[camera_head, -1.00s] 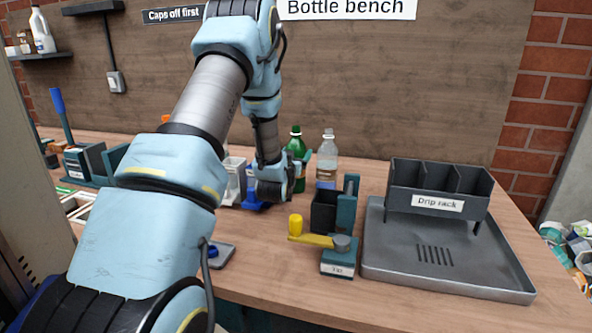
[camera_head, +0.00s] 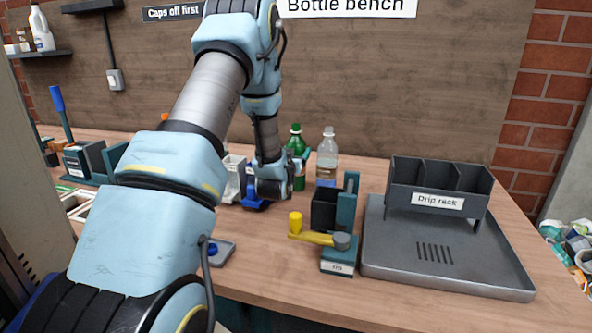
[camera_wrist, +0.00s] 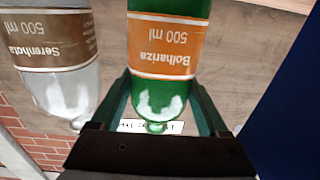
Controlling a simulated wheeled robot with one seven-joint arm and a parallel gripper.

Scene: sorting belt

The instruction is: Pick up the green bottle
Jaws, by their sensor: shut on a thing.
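The green bottle (camera_head: 296,144) stands on the bench behind my gripper, partly hidden by it in the head view. It has a green cap. In the wrist view the green bottle (camera_wrist: 165,90) fills the space between my two fingers, with an orange label reading "Bolhariza 500 ml" upside down. My gripper (camera_wrist: 162,82) is shut on the green bottle. In the head view my gripper (camera_head: 273,185) is low over the bench, its fingers mostly hidden. Whether the bottle touches the bench cannot be told.
A clear bottle (camera_head: 327,158) with a brown label stands close to the right of the green bottle. A dark lever device (camera_head: 337,225) with a yellow handle stands in front. The drip rack (camera_head: 437,178) is at the right. Blue and white items crowd left of my gripper.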

